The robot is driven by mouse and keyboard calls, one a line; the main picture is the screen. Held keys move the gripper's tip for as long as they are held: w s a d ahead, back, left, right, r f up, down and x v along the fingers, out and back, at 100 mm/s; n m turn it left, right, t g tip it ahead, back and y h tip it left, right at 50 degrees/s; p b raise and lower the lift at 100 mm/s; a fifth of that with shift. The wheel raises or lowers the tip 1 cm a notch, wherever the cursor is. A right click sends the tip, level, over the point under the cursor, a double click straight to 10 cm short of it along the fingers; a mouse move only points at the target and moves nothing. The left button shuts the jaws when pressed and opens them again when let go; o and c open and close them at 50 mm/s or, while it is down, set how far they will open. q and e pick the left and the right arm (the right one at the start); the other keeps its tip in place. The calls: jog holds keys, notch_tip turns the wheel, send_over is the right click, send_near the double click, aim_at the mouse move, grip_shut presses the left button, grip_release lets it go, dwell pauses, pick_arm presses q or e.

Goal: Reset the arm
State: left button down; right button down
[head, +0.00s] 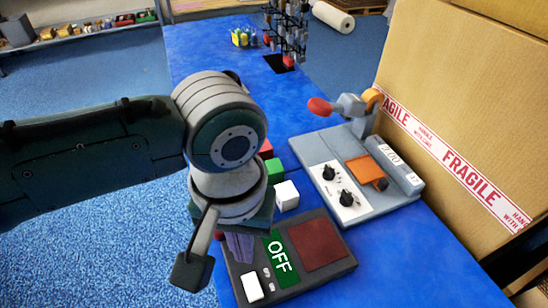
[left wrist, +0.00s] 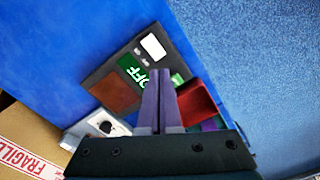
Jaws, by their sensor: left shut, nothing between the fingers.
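The dark panel (head: 312,272) lies on the blue table, with a green OFF display (head: 280,258), a white button (head: 252,288) and a dark red square (head: 317,244). It also shows in the left wrist view (left wrist: 120,75). My left gripper (head: 240,248) points down at the panel's left part, beside the display; its purple fingers (left wrist: 157,75) are together and empty. I cannot tell whether they touch the panel. Behind the panel a grey device (head: 385,205) carries two black knobs, an orange plate and a raised lever with a red knob (head: 320,107). My right gripper is out of view.
A white cube (head: 286,196), a green cube (head: 274,169) and a partly hidden red block (head: 266,149) stand close behind my left gripper. A big carton (head: 465,90) with FRAGILE tape is at the right. A rack (head: 288,30) stands at the table's far end.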

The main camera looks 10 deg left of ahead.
pick_arm(q)
jog(key=shift+r, duration=0.15)
dwell(0.3)
jog(key=s+d+r+m+t+h+p, duration=0.1)
jog(key=s+d+r+m+h+p, duration=0.25)
jog(key=s+r+p, duration=0.45)
jog(key=s+a+r+t+y+p, duration=0.3)
jog(key=s+a+r, duration=0.1)
jog(key=a+r, duration=0.9)
notch_tip(320, 180, up, 36)
jog(key=p, duration=3.6)
jog(key=shift+f+n, duration=0.15)
jog(key=shift+n, duration=0.2)
jog(key=shift+s+d, duration=0.1)
